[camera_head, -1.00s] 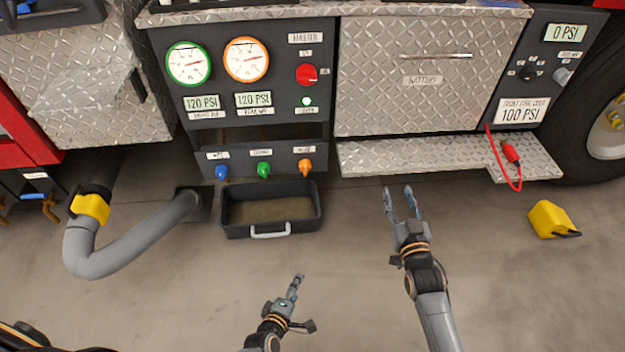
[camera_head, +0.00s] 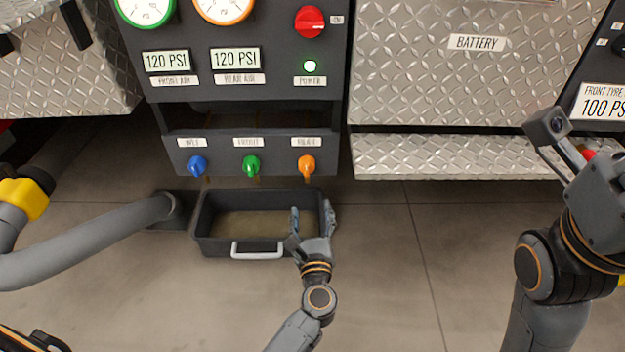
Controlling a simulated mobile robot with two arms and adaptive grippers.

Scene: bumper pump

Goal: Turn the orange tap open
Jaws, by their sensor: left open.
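The orange tap (camera_head: 306,165) is the rightmost of three taps on the dark lower panel, under a small white label. Its handle points down. My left gripper (camera_head: 312,218) is open and empty below the orange tap, apart from it. In the picture its fingers overlap the right end of the black tray. My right gripper (camera_head: 572,140) is large and close to the camera at the right. How far its fingers are apart is unclear.
A green tap (camera_head: 251,165) and a blue tap (camera_head: 197,166) sit left of the orange one. A black tray (camera_head: 217,246) with a light handle lies below them. A grey hose (camera_head: 95,238) lies at left. Floor right of the tray is clear.

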